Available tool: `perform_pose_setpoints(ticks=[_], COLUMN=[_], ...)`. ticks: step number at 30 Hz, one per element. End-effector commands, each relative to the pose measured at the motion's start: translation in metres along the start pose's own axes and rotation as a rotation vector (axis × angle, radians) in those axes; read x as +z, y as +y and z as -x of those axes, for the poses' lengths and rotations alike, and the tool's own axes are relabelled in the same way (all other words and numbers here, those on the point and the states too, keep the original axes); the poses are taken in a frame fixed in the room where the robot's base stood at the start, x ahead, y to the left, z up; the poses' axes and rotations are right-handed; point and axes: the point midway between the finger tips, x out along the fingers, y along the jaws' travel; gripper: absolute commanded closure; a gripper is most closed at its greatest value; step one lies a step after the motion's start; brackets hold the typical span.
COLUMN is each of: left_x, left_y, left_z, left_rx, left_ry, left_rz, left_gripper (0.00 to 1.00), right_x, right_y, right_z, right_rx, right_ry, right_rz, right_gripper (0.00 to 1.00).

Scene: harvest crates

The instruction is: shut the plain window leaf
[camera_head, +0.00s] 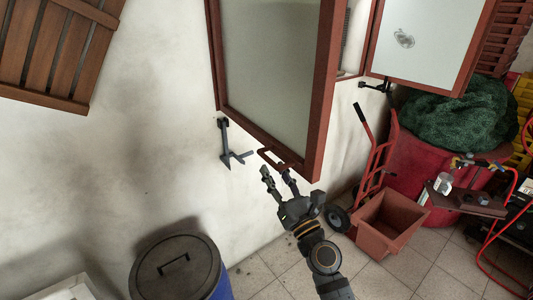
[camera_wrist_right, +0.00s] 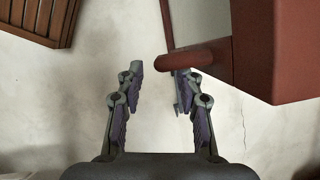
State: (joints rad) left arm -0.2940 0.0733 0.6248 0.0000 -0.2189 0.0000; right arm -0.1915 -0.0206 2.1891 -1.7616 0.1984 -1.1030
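The plain window leaf (camera_head: 270,70) has a red-brown frame and unmarked frosted glass. It stands swung out from the wall at the top middle of the head view. A red-brown handle (camera_head: 272,157) sticks out at its lower edge. My right gripper (camera_head: 277,176) is just below this handle, with its fingers apart. In the right wrist view, the open fingers (camera_wrist_right: 158,73) point at the handle bar (camera_wrist_right: 190,56), whose end lies just beyond the fingertips; I cannot tell if they touch. The leaf's frame (camera_wrist_right: 285,50) fills the upper right there. My left gripper is not in view.
A second leaf (camera_head: 425,40) with a mark on its glass stands open at the right. A dark metal stay (camera_head: 229,145) is on the wall. A lidded bin (camera_head: 175,268) stands lower left. A red hand truck (camera_head: 378,155), a terracotta planter (camera_head: 391,222) and a red tub (camera_head: 425,180) stand right.

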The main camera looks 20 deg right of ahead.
Motion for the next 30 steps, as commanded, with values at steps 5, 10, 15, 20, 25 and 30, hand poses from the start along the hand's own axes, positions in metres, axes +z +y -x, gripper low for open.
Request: perform_pose_setpoints(ticks=[5,10,15,20,25,30], left_x=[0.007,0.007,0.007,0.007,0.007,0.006], left_y=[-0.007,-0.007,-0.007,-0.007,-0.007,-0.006], left_z=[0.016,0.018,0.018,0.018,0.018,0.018], left_rx=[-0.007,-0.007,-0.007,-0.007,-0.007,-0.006], left_ry=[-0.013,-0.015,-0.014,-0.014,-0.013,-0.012], left_rz=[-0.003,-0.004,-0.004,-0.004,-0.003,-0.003], left_gripper=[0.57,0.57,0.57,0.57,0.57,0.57], right_x=[0.003,0.0,-0.001,-0.001,-0.001,-0.001], right_y=[0.0,0.0,0.0,0.0,-0.001,-0.001], right_z=[-0.035,-0.049,-0.051,-0.05,-0.05,-0.05], right_rx=[-0.001,-0.001,-0.001,-0.001,-0.001,-0.001], right_ry=[-0.001,0.001,0.001,0.001,0.001,0.001], right_rz=[-0.001,-0.001,-0.002,-0.002,-0.002,-0.002], right_gripper=[0.64,0.64,0.64,0.7,0.93,1.0])
